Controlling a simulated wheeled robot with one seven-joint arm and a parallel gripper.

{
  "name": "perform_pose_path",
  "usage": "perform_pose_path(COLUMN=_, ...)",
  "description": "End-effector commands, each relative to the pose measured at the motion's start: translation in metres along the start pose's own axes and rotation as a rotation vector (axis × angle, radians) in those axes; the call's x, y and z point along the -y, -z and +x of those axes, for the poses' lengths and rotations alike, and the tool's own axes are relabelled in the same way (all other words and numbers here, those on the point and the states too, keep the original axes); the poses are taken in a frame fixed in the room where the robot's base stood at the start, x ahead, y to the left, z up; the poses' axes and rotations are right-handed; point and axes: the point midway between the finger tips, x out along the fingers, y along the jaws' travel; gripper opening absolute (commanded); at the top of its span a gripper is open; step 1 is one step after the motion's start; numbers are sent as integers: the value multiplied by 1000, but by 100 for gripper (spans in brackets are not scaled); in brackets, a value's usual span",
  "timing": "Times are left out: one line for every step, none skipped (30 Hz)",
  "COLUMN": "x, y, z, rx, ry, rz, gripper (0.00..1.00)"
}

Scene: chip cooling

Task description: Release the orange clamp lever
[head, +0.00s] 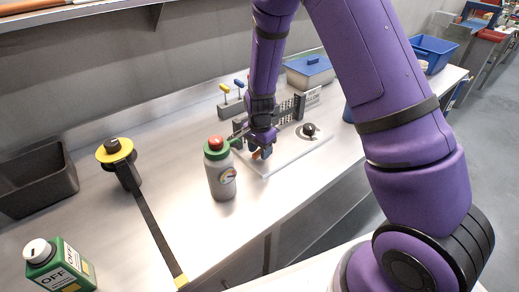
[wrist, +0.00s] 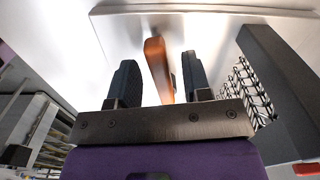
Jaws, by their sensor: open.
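The orange clamp lever (wrist: 156,62) stands between the two dark fingers of my gripper (wrist: 160,61) in the wrist view. The fingers are open, one to each side of the lever. A gap shows on the left, and the right finger is closer to it. In the head view a small orange part of the lever (head: 256,154) shows by my gripper (head: 259,147), low over a white plate (head: 285,159). My wrist hides most of the clamp there. I cannot tell whether either finger touches the lever.
A dark block with a wire mesh (wrist: 245,85) is close on the gripper's right in the wrist view. A grey bottle with a green and red top (head: 221,178) stands left of the plate. A black knob (head: 309,130) is on the plate's right.

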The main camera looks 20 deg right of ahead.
Motion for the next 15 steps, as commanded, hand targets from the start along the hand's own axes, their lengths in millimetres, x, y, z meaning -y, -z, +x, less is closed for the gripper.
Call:
perform_pose_path(x=0, y=0, z=0, rx=0, ry=0, rz=0, gripper=45)
perform_pose_path(x=0, y=0, z=0, rx=0, ry=0, rz=0, gripper=45)
perform_pose_path(x=0, y=0, z=0, rx=0, ry=0, rz=0, gripper=45)
perform_pose_path(x=0, y=0, z=0, rx=0, ry=0, rz=0, gripper=45)
perform_pose_path(x=0, y=0, z=0, rx=0, ry=0, rz=0, gripper=45)
perform_pose_path(x=0, y=0, z=0, rx=0, ry=1, rz=0, gripper=36)
perform_pose_path(x=0, y=0, z=0, rx=0, ry=1, rz=0, gripper=29)
perform_pose_path(x=0, y=0, z=0, rx=0, ry=0, rz=0, gripper=22)
perform_pose_path(x=0, y=0, z=0, rx=0, ry=1, rz=0, gripper=12)
perform_pose_path(x=0, y=0, z=0, rx=0, ry=1, rz=0, gripper=6)
perform_pose_path(x=0, y=0, z=0, rx=0, ry=0, rz=0, gripper=0)
perform_pose_path(x=0, y=0, z=0, rx=0, ry=1, rz=0, gripper=0)
perform_pose_path(x=0, y=0, z=0, rx=0, ry=1, rz=0, gripper=0)
perform_pose_path(x=0, y=0, z=0, rx=0, ry=1, rz=0, gripper=0)
perform_pose_path(x=0, y=0, z=0, rx=0, ry=1, rz=0, gripper=0)
